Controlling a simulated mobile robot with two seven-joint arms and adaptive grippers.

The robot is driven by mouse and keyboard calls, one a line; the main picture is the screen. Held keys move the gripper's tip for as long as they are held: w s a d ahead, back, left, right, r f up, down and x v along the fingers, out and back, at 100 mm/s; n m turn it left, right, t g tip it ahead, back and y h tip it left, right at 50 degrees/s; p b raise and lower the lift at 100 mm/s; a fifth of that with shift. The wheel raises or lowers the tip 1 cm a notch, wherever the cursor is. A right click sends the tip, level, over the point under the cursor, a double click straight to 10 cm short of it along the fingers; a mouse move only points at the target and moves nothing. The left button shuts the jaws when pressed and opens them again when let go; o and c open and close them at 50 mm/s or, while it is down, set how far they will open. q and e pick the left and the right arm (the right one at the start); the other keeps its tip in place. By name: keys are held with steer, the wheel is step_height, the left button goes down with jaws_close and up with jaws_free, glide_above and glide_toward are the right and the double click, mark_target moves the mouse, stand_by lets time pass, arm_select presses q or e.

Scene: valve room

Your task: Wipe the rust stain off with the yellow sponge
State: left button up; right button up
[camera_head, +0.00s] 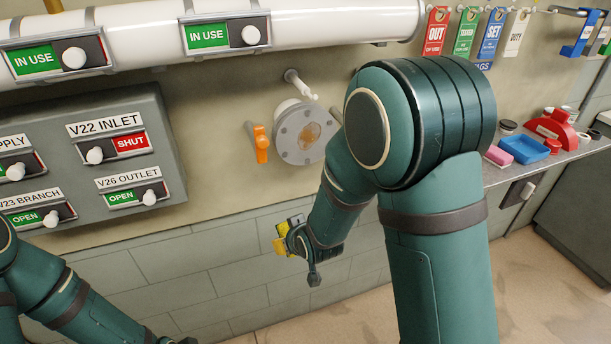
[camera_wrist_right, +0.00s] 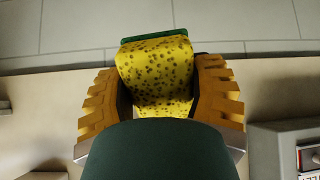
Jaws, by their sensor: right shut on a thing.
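The yellow sponge (camera_wrist_right: 158,68) has dark specks and a green edge. It sits between the two ridged fingers of my right gripper (camera_wrist_right: 158,98) in the right wrist view. In the head view, my right gripper (camera_head: 284,240) is low in front of the tiled wall, with a bit of yellow showing at it. The orange-brown rust stain (camera_head: 309,133) is on the round grey flange cover (camera_head: 291,150) on the wall. The sponge is below the stain and apart from it. My left arm enters at the lower left; its gripper fingers are out of view.
An orange valve handle (camera_head: 261,144) is just left of the flange. A valve panel (camera_head: 160,110) is on the left and a white pipe (camera_head: 310,20) runs above. A shelf (camera_head: 515,170) at right holds a pink block (camera_head: 499,156) and a blue tray (camera_head: 525,149).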

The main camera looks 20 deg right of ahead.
mark_target(323, 137)
steer(key=r+t, duration=0.2)
steer(key=r, duration=0.2)
steer(key=w+r+t+b, duration=0.1)
steer(key=r+t, duration=0.1)
steer(key=r, duration=0.2)
steer(key=d+r+t+y+b, duration=0.1)
steer(key=r+t, duration=0.1)
steer(key=r, duration=0.2)
steer(key=shift+w, duration=0.4)
step_height(323, 137, up, 8)
steer(key=s+d+m+t+h+b, duration=0.1)
steer(key=s+d+t, duration=0.1)
steer(key=t, duration=0.1)
steer(key=shift+w+r, duration=0.15)
steer(key=shift+w, duration=1.45)
steer(key=shift+w+r, duration=0.1)
steer(key=shift+w, duration=1.45)
steer(key=shift+w+b, duration=0.65)
steer(key=shift+w, duration=0.3)
steer(key=shift+d+b, duration=0.9)
steer(key=shift+d, duration=1.15)
steer(key=shift+d+f+b, duration=0.1)
steer(key=shift+d+b, duration=0.5)
steer(key=shift+d, duration=0.25)
steer(key=shift+w+d, duration=0.1)
steer(key=shift+d, duration=0.95)
